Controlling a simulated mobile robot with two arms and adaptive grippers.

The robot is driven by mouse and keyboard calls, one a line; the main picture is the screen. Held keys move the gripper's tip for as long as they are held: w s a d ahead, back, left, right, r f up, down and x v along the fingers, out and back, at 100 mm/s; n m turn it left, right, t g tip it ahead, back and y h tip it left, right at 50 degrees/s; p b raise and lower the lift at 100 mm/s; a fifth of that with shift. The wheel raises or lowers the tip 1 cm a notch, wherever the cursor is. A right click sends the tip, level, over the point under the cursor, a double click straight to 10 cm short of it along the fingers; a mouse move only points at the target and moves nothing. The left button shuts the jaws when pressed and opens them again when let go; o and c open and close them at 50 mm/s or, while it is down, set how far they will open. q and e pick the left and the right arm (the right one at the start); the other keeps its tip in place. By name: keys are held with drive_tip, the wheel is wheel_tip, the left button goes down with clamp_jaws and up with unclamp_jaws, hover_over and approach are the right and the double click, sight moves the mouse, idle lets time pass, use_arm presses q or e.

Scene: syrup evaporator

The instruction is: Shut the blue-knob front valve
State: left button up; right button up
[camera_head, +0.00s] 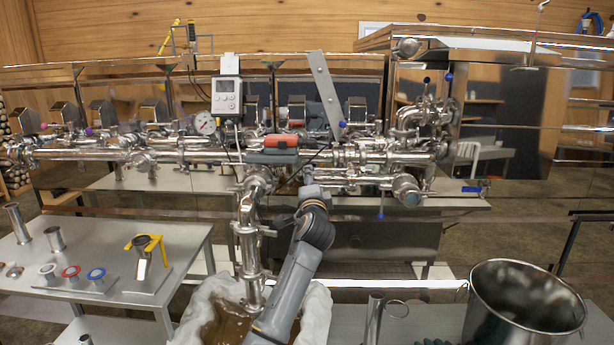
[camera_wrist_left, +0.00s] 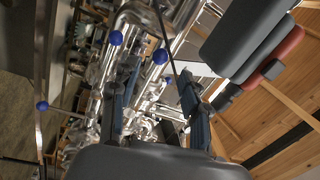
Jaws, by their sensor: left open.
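Several blue knobs show on the steel pipework. One blue knob (camera_head: 380,216) hangs on a rod below the front pipe, right of my arm. I cannot tell for sure which one is the front valve's. The left wrist view shows a blue knob (camera_wrist_left: 42,106) at left and two blue knobs (camera_wrist_left: 116,38) (camera_wrist_left: 160,56) near the top. My left gripper (camera_wrist_left: 155,98) is open and empty there. In the head view its fingers are hard to make out against the pipes.
A slanted metal strip (camera_head: 325,88) rises behind. A steel pot (camera_head: 525,310) stands front right; a steel table (camera_head: 90,245) is at left.

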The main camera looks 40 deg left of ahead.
sight(330, 169)
use_arm(q)
drive_tip(key=p+x, duration=0.1)
drive_tip(key=x, duration=0.6)
drive_tip(key=shift+r, duration=0.1)
drive_tip(key=shift+a, duration=0.1)
clamp_jaws()
drive_tip(key=shift+w, duration=0.1)
use_arm(e)
drive_tip(key=shift+s+d+r, duration=0.2)
drive_tip(key=shift+s+d, duration=0.15)
drive_tip(key=shift+s, duration=0.3)
drive_tip(key=shift+s+d+r, duration=0.2)
drive_tip(key=shift+s+d, duration=0.1)
drive_tip(key=shift+s, duration=0.3)
